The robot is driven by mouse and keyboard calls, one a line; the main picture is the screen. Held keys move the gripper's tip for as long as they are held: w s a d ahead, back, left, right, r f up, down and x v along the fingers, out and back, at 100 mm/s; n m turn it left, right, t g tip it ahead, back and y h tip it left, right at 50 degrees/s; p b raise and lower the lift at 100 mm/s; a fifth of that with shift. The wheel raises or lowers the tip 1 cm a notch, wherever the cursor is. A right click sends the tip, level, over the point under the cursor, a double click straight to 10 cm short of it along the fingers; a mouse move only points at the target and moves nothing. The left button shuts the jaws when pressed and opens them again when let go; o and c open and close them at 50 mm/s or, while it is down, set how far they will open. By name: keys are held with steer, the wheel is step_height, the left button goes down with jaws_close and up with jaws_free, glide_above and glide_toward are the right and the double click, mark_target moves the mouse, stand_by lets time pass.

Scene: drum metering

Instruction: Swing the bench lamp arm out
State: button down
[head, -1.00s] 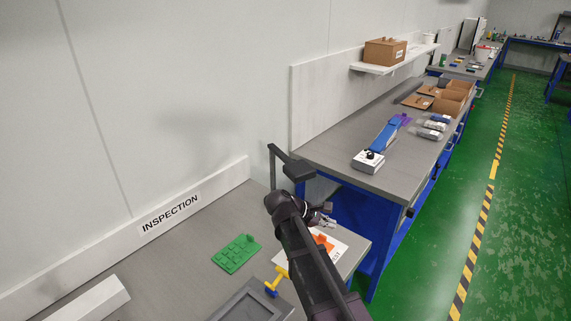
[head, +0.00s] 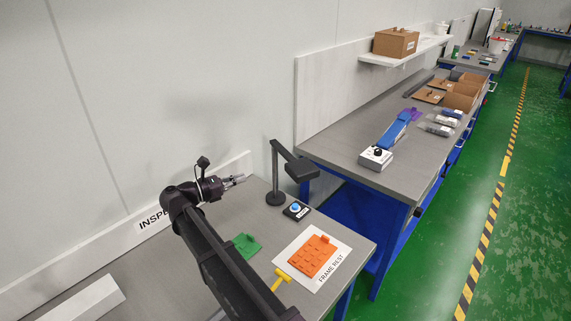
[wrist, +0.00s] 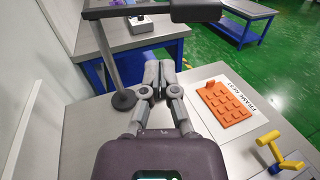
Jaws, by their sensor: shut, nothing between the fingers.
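The dark bench lamp stands at the back of the inspection bench, with a round base (head: 276,198), an upright post (head: 275,170) and an arm ending in a flat head (head: 301,170). The head points to the right, toward the neighbouring bench. My gripper (head: 243,179) is shut and empty, left of the lamp post and apart from it in the head view. In the wrist view my gripper (wrist: 160,66) points forward, with the lamp post (wrist: 106,55) to its left and the lamp head (wrist: 195,11) ahead and higher.
A black box with a blue button (head: 296,208) sits beside the lamp base. An orange block plate (head: 312,257) lies on the white frame rest sheet (head: 338,250). A yellow handle (head: 281,279) and a green plate (head: 246,244) are nearer. A wall stands behind.

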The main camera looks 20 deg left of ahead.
steer(key=shift+w+d, duration=0.2)
steer(key=x, duration=1.4)
stand_by(0.5)
steer(key=shift+w+d, duration=0.3)
steer(key=shift+d, duration=0.25)
steer(key=shift+s+a, duration=0.1)
steer(key=s+d+v, duration=0.1)
steer(key=v, duration=1.2)
steer(key=shift+s+a, duration=0.2)
steer(key=shift+a, duration=0.05)
steer(key=shift+d, duration=0.1)
